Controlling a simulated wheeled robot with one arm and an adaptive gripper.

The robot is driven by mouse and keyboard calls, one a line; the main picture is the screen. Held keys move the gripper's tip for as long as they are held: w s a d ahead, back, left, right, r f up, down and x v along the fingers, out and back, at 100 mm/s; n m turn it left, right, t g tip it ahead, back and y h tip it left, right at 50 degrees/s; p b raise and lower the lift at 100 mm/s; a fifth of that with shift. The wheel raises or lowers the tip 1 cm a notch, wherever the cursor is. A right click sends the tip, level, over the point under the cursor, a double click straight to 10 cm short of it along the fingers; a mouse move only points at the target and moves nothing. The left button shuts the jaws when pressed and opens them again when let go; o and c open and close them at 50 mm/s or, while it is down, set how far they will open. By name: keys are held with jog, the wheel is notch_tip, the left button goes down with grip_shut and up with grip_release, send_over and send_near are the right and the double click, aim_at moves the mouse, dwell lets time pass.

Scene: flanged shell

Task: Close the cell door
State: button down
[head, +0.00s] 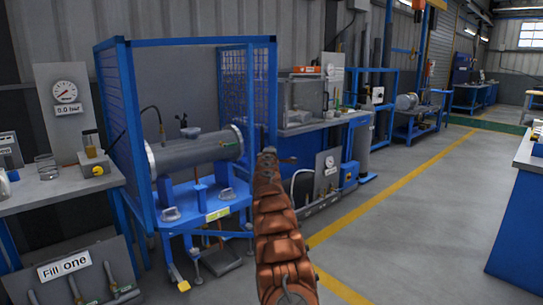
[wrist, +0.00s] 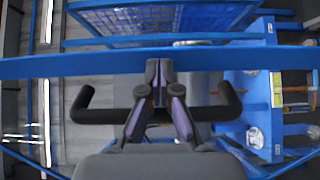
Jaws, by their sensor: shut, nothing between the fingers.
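The cell (head: 190,43) is a blue frame with mesh side panels, left of centre in the head view. Its front, facing me, is open. I cannot tell for sure which panel is the door; a mesh panel (head: 234,85) stands at the right side. A grey flanged shell (head: 197,148) lies inside on a blue stand. My gripper (head: 269,155) is at the cell's right edge, in front of the right post. In the wrist view my gripper (wrist: 159,72) is shut and empty, its fingertips overlapping a blue bar (wrist: 60,65). Contact with the bar cannot be told.
A bench with a gauge panel (head: 64,95) stands left of the cell, above a "Fill one" panel (head: 65,268). Another bench (head: 310,125) is close on the right. A blue cabinet (head: 515,225) stands at far right. The floor (head: 420,220) between is clear, with yellow lines.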

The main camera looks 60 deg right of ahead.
jog(key=b+v, duration=1.3)
dwell(0.9)
